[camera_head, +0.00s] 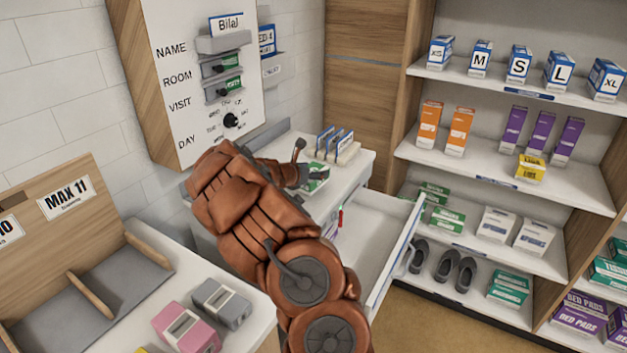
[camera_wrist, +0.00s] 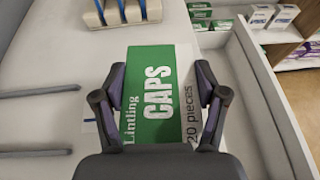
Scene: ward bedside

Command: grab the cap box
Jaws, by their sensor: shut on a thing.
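The cap box (camera_wrist: 158,92) is green and white, with "Lintling CAPS" and "20 pieces" on its top. In the wrist view my gripper (camera_wrist: 160,98) has one finger on each side of it and is shut on it. In the head view the cap box (camera_head: 317,181) shows only partly, at the end of my arm over the white bedside cabinet top. My fingers there (camera_head: 303,176) are partly hidden by the arm. I cannot tell whether the box touches the surface.
A card holder (camera_head: 345,155) with blue-edged cards stands just behind the box. An open white drawer (camera_head: 375,235) lies to the right, below the top. A wall board (camera_head: 190,75) rises at the left. Shelves (camera_head: 505,175) with boxes and shoes stand at the right.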

